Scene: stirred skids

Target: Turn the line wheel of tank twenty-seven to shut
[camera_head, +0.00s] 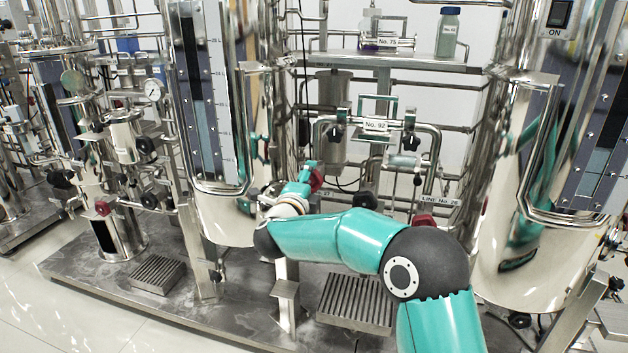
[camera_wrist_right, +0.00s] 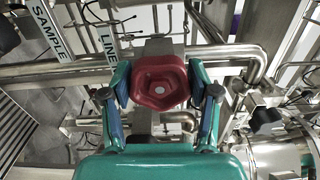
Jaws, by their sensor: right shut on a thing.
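A red hand wheel (camera_wrist_right: 160,82) sits in the middle of the right wrist view, on the metal pipework. My right gripper (camera_wrist_right: 161,92) is shut on it, with one finger on each side of its rim. In the head view my right gripper (camera_head: 309,173) is small and partly hidden behind my own arm, and part of the red wheel (camera_head: 317,181) shows beside it. A label reading "LINE" (camera_wrist_right: 105,42) is close to the wheel; its number is cut off. My left gripper is not in view.
Another red wheel (camera_head: 424,220) sits right of my arm under a "LINE" label. A third red wheel (camera_head: 103,208) is at the left. Shiny tanks (camera_head: 226,215) flank the pipes. A black knob (camera_wrist_right: 264,118) is right of the gripper. A grated metal skid (camera_head: 356,302) lies below.

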